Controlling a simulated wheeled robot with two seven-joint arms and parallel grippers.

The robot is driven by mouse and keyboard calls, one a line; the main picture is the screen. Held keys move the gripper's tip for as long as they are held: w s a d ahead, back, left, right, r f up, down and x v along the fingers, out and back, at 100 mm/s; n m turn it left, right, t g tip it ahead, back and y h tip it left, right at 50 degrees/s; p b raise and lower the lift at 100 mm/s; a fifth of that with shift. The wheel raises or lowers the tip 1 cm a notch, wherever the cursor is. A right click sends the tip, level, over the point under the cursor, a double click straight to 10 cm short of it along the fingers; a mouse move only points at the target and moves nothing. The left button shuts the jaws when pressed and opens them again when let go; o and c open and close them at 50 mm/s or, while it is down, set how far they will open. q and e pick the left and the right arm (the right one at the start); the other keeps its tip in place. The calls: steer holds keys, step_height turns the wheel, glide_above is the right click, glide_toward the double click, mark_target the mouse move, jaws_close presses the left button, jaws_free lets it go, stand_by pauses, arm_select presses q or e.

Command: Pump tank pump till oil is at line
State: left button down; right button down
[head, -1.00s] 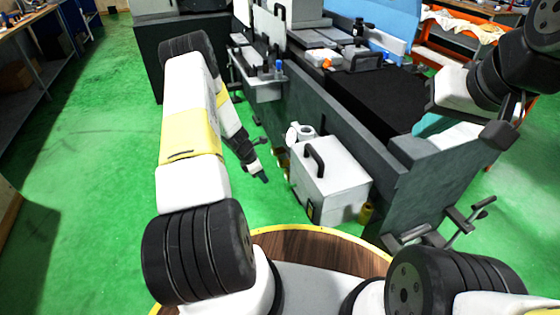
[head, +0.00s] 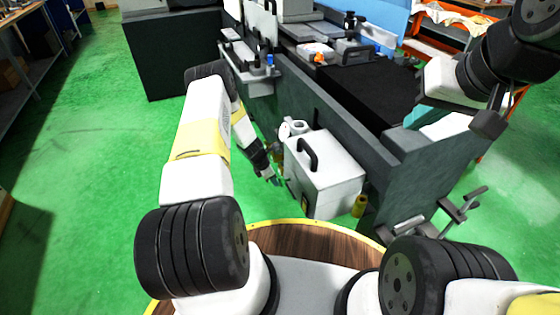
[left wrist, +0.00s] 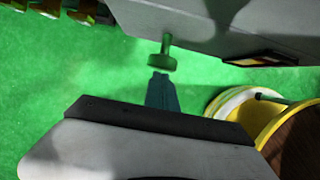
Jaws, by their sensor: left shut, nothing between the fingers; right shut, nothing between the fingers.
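The white tank (head: 325,172), a box with a black handle (head: 308,153) on its lid, stands beside the grinder. A white round fitting (head: 293,129), perhaps its pump, shows behind the lid. My left gripper (head: 273,180) is low at the tank's left side, shut and empty. In the left wrist view its closed fingertips (left wrist: 161,78) are right by a small disc-ended stem (left wrist: 163,61) against the tank's underside (left wrist: 220,28); contact cannot be told. A dark-framed panel (left wrist: 262,58) shows on the tank; no oil level is readable.
The grey grinder (head: 400,165) stands close behind and right of the tank. A yellow cylinder (head: 360,206) is at the tank's right corner. Green floor (head: 100,190) is open to the left. My right arm is at the upper right.

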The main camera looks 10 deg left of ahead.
arm_select(q)
steer(key=shift+w+d, duration=0.35)
steer(key=shift+d, duration=0.2)
steer(key=shift+w+d, duration=0.35)
steer(key=shift+d, duration=0.2)
steer(key=shift+r, duration=0.1)
steer(key=shift+a, duration=0.1)
steer(key=shift+s+a, duration=0.2)
steer(key=shift+a, duration=0.1)
steer(key=s+a+r, duration=0.4)
steer(key=a+r, duration=0.2)
steer(key=r, duration=0.3)
steer(key=shift+r, duration=0.1)
